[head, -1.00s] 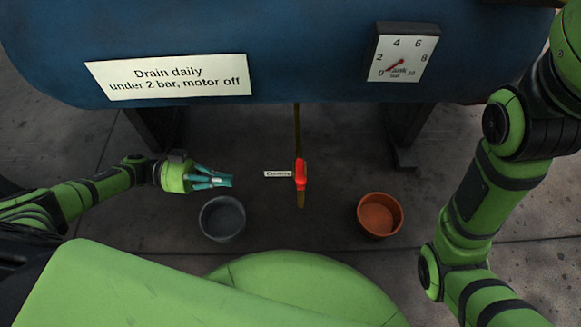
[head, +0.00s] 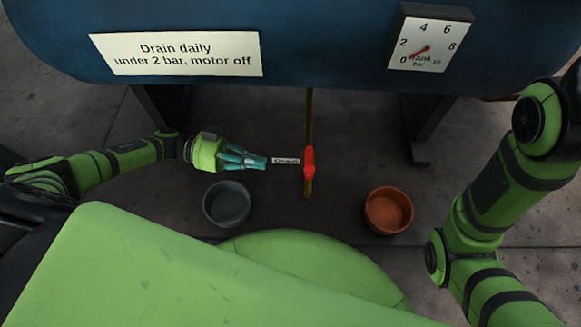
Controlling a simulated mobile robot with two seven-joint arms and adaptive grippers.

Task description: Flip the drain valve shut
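The red drain valve handle (head: 309,162) sits on the thin brownish pipe (head: 309,115) that hangs below the blue tank. The handle appears to lie roughly along the pipe. A small white "Drain" label (head: 286,161) is just left of it. My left gripper (head: 264,162) points right toward the valve, with its teal fingertips close to the label's left end. Its fingers converge at the tips, appear shut, and hold nothing visible. A gap remains between the fingertips and the handle. My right arm shows at the right, but its gripper is out of view.
The blue tank (head: 330,60) spans the top, with a warning sign (head: 175,54) and a gauge (head: 430,40) whose needle points low. A grey pot (head: 227,204) stands below my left gripper. A terracotta pot (head: 388,211) stands right of the valve. Dark tank legs flank the pipe.

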